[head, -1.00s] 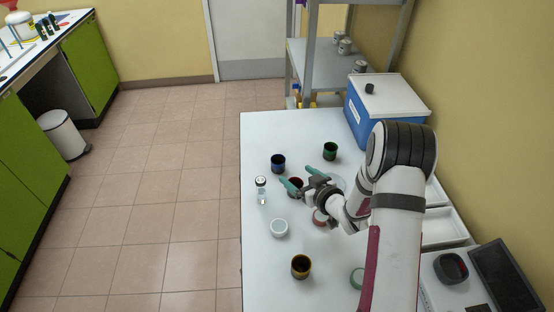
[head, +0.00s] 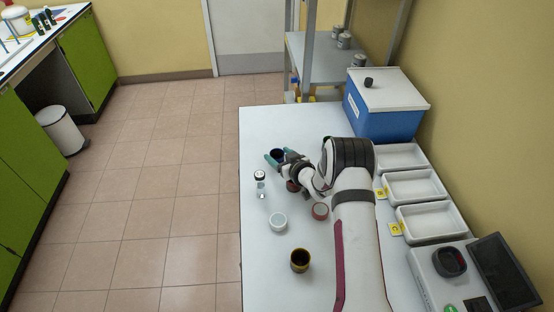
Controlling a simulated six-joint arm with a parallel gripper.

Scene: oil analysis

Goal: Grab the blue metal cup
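The blue metal cup (head: 277,153) stands upright on the white table, near its left edge. My gripper (head: 278,156) is at the cup, with its teal fingers spread apart and one toward each side of it. The gripper hides the cup's lower part. I cannot tell whether the fingers touch it. A dark red cup (head: 292,187) is mostly hidden under my gripper.
White trays (head: 432,223), a blue box (head: 385,115) and an instrument (head: 435,275) line the right side.

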